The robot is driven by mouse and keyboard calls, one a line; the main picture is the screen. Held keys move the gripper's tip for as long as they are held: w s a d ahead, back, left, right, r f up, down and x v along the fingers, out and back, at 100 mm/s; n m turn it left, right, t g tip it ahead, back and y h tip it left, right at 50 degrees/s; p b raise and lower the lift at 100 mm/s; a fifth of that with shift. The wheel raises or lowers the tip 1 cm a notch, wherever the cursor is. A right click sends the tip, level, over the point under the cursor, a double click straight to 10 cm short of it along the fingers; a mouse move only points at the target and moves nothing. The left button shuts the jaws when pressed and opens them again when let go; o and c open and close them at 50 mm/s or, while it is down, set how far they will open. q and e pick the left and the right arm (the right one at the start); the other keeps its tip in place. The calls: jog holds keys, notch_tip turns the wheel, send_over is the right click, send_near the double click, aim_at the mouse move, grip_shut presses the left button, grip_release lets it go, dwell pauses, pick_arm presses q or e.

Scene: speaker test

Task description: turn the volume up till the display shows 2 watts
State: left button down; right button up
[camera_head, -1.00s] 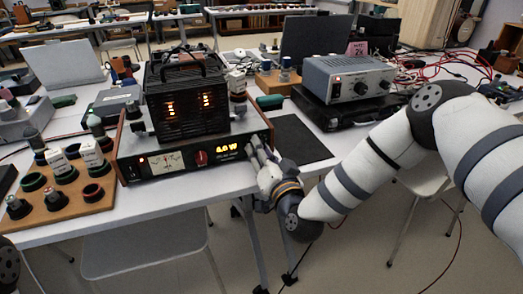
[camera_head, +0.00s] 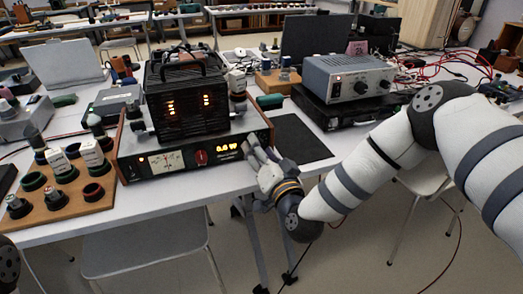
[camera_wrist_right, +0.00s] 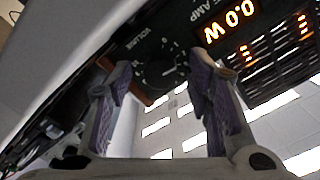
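The black amplifier (camera_head: 178,161) with wooden ends stands at the table's front edge. Its front has a needle meter, a red knob (camera_head: 201,158) and a lit orange display (camera_head: 227,147). The display reads 0.0 W in the right wrist view (camera_wrist_right: 228,22), where it appears turned over. The dark volume knob (camera_wrist_right: 160,74) has tick marks around it. My right gripper (camera_head: 256,154) is at the amplifier's right front, its fingers (camera_wrist_right: 163,88) open on either side of the knob, with gaps visible. In the head view the fingers hide the knob. My left gripper is out of view.
A black caged unit (camera_head: 187,100) with glowing tubes sits on the amplifier. A wooden board (camera_head: 62,203) with several cups and rings lies at left. A black mat (camera_head: 300,140) and a grey box with knobs (camera_head: 348,78) are at right.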

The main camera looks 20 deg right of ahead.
jog(key=s, duration=1.2)
jog(key=shift+d, duration=0.2)
jog(key=s+a+f+n+g+y+p, duration=0.25)
jog(key=s+f+n+g, duration=0.25)
jog(key=s+f+g, duration=0.95)
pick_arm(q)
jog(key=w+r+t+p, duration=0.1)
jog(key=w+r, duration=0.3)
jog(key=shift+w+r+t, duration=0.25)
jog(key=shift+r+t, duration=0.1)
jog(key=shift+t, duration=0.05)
pick_arm(e)
jog(key=s+d+f+n+g+h, duration=0.1)
jog(key=s+d+g, duration=0.2)
jog(key=s, duration=1)
jog(key=s+d+f+n+g+h, duration=0.1)
jog(key=s+d+f+g+h, duration=0.1)
jog(key=s, duration=1.1)
jog(key=shift+d+g, duration=0.45)
jog(key=shift+d, duration=0.7)
